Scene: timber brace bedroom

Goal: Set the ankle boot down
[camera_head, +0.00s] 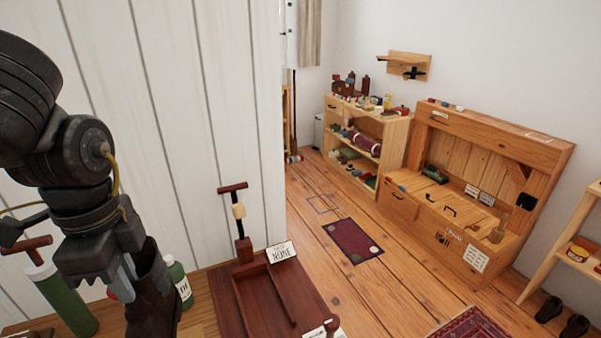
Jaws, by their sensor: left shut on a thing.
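My left gripper (132,272) points down from the left arm and is shut on the dark brown ankle boot (155,298). The boot hangs upright, toe end toward the bottom of the view, in front of a wooden surface. The fingers hide part of the boot's top, and I cannot tell whether its sole touches anything. My right gripper is not in view.
A reddish-brown tray (237,296) with a T-handled post (239,215) stands right of the boot, a card (282,252) behind it. A white plank wall (180,130) rises behind. Beyond are a wooden bench (480,215) and shelf (372,135).

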